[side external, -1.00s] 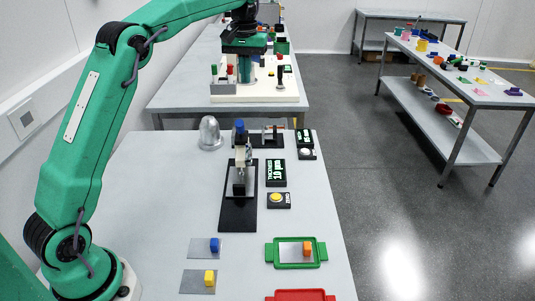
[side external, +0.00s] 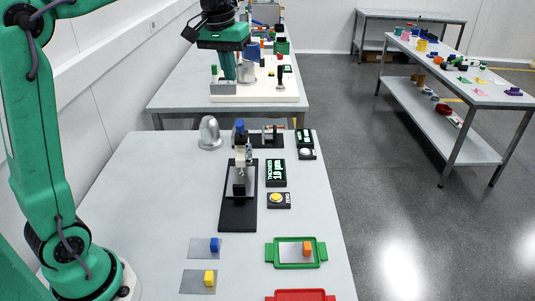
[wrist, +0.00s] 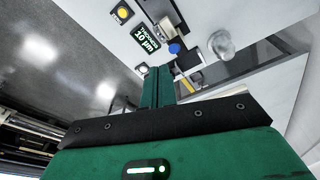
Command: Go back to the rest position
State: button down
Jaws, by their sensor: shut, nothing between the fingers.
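My gripper (side external: 229,78) hangs in the air with its teal fingers pointing down. In the side external view it appears in front of the far bench, above the work table's back edge. Its two fingers are together and hold nothing. The wrist view shows the same shut fingers (wrist: 158,70), with the table tilted behind them. My upper arm is raised and runs out of the top left of the side external view.
The work table (side external: 140,190) bears a thickness gauge (side external: 240,185), a metal dome (side external: 209,133), a green tray (side external: 270,254) and a red tray (side external: 300,295). Small blue (side external: 214,245), yellow (side external: 210,278) and orange (side external: 307,248) blocks sit in front. The table's left part is clear.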

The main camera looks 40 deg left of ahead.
jog(key=s+d+f+m+t, duration=0.1)
jog(key=s+d+f+m, duration=0.1)
jog(key=s, duration=0.9)
jog(key=s+d+f+m+t, duration=0.2)
jog(key=s+d+f, duration=0.2)
jog(key=s+f, duration=0.3)
jog(key=s, duration=0.4)
jog(key=shift+d+t, duration=0.2)
jog(key=shift+t, duration=0.1)
